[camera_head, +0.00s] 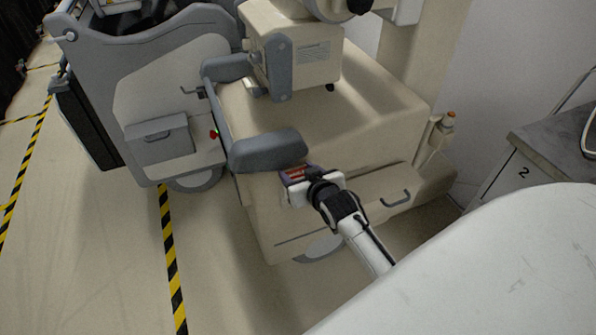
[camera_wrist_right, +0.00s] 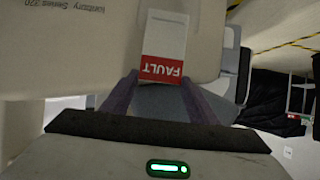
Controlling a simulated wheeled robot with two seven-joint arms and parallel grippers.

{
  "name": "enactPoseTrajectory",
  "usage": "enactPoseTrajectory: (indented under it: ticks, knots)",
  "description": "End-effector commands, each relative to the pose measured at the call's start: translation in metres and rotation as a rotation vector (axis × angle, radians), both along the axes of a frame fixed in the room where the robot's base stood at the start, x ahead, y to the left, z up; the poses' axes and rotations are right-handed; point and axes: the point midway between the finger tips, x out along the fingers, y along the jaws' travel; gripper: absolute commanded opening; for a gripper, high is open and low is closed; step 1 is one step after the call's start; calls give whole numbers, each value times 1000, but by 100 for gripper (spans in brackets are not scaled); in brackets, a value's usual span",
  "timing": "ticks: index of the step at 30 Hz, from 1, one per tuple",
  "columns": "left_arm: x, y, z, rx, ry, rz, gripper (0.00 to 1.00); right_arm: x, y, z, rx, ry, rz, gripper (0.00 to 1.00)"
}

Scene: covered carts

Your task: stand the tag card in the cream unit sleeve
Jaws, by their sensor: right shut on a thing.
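The tag card (camera_wrist_right: 164,45) is white with a red band reading FAULT, upside down in the right wrist view. My right gripper (camera_wrist_right: 158,85) is shut on the card's red end, with a purple finger on each side. In the head view the card's red part (camera_head: 296,174) shows at the gripper (camera_head: 300,176), beside the front of the cream unit (camera_head: 345,105). In the wrist view the card's white end lies over a cream surface (camera_wrist_right: 75,45); I cannot tell whether they touch. I cannot make out the cream unit's sleeve. My left gripper is not in view.
A grey and cream cart (camera_head: 165,85) with a pocket (camera_head: 160,135) stands to the left. A cabinet marked 2 (camera_head: 540,160) is at the right. Floor at lower left is clear.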

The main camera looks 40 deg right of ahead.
Motion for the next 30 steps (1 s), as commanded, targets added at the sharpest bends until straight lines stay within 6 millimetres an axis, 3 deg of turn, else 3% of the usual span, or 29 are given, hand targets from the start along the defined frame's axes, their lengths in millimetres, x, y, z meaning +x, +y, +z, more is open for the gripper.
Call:
enactPoseTrajectory:
  ticks: [1, 4, 15, 30]
  knots:
    - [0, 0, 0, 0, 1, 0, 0, 0, 0, 0, 0, -1, 0, 59]
    - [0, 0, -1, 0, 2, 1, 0, 0, 0, 0, 0, 0, 0, 76]
    - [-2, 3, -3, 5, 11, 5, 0, -5, 1, 3, 0, 1, 0, 76]
    - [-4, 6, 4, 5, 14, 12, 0, -79, 19, 42, 0, 1, 0, 76]
